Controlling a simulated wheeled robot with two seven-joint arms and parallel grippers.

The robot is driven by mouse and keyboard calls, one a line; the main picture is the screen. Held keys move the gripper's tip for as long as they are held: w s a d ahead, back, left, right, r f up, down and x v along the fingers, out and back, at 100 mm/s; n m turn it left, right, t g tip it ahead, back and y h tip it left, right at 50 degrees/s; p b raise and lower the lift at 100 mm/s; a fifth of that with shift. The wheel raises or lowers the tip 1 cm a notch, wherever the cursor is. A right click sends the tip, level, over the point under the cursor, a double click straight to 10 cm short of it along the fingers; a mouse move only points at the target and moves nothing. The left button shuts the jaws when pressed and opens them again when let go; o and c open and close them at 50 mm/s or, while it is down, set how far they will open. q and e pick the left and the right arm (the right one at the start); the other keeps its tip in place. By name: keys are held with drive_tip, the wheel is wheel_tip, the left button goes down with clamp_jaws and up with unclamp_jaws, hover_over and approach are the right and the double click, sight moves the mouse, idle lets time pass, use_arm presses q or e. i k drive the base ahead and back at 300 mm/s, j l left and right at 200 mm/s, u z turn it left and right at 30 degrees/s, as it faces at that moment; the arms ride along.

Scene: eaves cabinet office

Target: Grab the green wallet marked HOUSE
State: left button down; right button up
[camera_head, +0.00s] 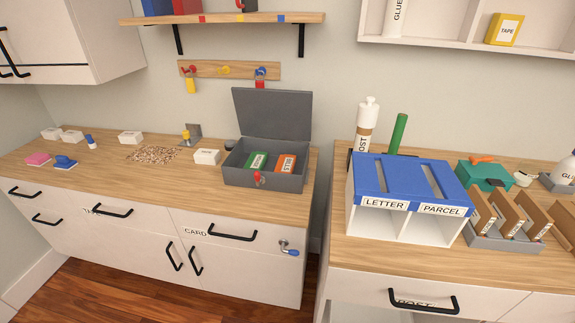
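The green wallet (256,162) lies in the open grey box (234,174) on the left cabinet's wooden top. It has a white label whose word is too small to read surely. A red-orange wallet (285,164) marked BILLS lies to its right in the same box. The box's lid (272,113) stands raised at the back. A red key-like piece (259,179) is at the box's front. Neither of my grippers shows in the head view.
A white block (206,157) and a brown pile of small bits (153,155) are left of the box. A blue-topped LETTER and PARCEL sorter (408,183) stands on the right counter. A gap separates the two counters. A shelf (220,18) and hook rail (228,69) hang above.

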sight(257, 160)
drive_tip(key=i+j+z, duration=0.1)
drive_tip(key=j, duration=0.25)
drive_tip(key=i+j+z, duration=0.2)
drive_tip(key=i+j, duration=0.15)
drive_tip(key=j, duration=0.35)
drive_tip(key=i+j+z, duration=0.15)
drive_tip(key=j, duration=0.2)
